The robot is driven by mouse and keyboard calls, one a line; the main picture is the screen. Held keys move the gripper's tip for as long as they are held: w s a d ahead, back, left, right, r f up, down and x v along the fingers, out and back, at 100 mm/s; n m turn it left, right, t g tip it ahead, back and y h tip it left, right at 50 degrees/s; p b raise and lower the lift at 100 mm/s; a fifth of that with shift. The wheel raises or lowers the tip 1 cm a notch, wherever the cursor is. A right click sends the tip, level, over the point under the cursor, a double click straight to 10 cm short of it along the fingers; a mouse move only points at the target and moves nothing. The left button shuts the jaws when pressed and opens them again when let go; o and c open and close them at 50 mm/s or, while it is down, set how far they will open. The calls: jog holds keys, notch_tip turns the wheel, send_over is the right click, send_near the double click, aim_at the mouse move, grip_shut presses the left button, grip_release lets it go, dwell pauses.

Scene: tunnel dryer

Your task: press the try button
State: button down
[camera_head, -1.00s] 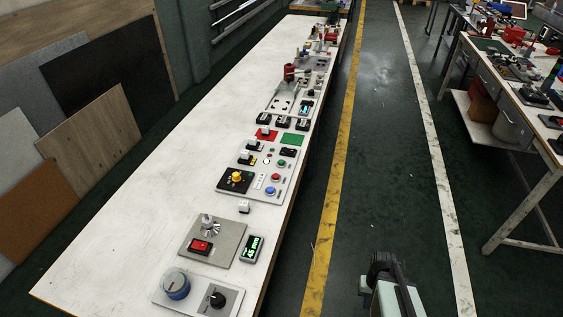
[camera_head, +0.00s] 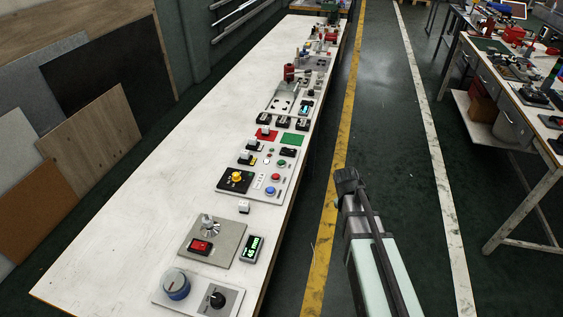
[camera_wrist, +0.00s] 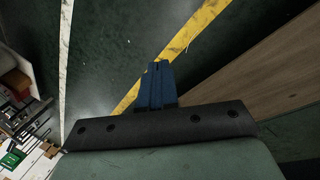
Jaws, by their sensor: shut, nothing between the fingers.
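Which button is the try button I cannot tell, because the labels are too small to read. Nearer is a lone small white button block (camera_head: 244,207). My gripper (camera_wrist: 157,66) shows in the wrist view with its blue fingers shut and empty, above the floor. In the head view my arm is right of the bench, apart from every button; its fingers cannot be made out there.
Several more devices stand farther back. The aisle with a yellow line (camera_head: 325,235) is clear. Another table (camera_head: 493,82) stands at right.

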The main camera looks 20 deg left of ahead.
jog(key=w+a+r+n+t+h, duration=0.1)
jog(key=w+a+r+n, duration=0.2)
jog(key=a+r, duration=0.3)
jog(key=w+a+r+n+t, duration=0.2)
jog(key=w+a+r+n, duration=0.2)
jog(key=a, duration=0.3)
notch_tip(320, 180, up, 12)
jog(key=n+t, duration=0.3)
jog(key=n, duration=0.3)
send_over(280, 163)
jog(key=shift+r, duration=0.1)
jog(key=shift+f, duration=4.45)
jog(key=shift+f, duration=0.85)
jog(key=shift+r, duration=0.85)
